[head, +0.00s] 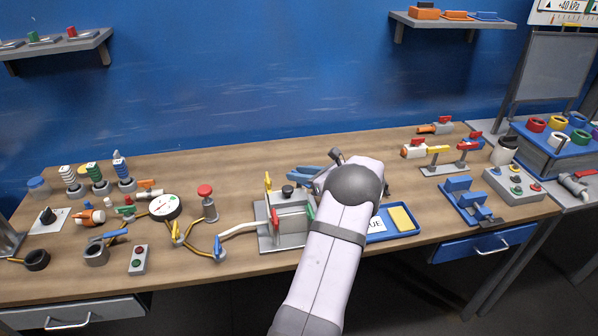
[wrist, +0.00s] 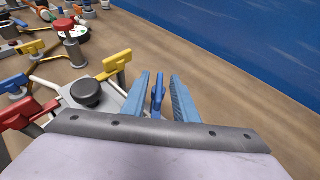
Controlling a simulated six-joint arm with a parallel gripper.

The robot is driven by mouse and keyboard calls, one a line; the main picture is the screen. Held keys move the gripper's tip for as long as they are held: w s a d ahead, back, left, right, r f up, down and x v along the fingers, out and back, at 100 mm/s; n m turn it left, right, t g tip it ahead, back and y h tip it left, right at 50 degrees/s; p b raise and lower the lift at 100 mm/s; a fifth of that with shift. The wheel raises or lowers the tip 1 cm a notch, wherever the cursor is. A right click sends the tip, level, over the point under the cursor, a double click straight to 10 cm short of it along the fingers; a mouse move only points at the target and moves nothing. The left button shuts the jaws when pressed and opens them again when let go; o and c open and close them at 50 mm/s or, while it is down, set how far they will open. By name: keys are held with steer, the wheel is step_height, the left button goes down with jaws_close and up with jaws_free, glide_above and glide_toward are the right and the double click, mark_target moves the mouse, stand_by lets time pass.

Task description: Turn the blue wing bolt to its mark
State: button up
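In the wrist view a blue wing-shaped part (wrist: 157,95), which looks like the blue wing bolt, stands upright between the fingers of my gripper (wrist: 161,88). The fingers are apart, one on each side. A gap shows on the right; contact on the left cannot be told. The part is beside a grey plate fixture (wrist: 75,102) with a black knob (wrist: 88,92), a yellow wing (wrist: 117,63) and a red wing (wrist: 24,116). In the head view my gripper (head: 298,175) is over the back of this fixture (head: 270,240), and my arm hides much of it. No mark is visible.
A pipe with another blue wing handle (head: 217,246) and a yellow one (head: 176,236) lies left of the fixture. A red-topped post (head: 206,198) stands behind it. A blue tray (head: 408,233) is to the right. The table behind my gripper is clear.

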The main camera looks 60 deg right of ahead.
steer(key=shift+w+f, duration=0.1)
steer(key=shift+w, duration=0.15)
jaws_close()
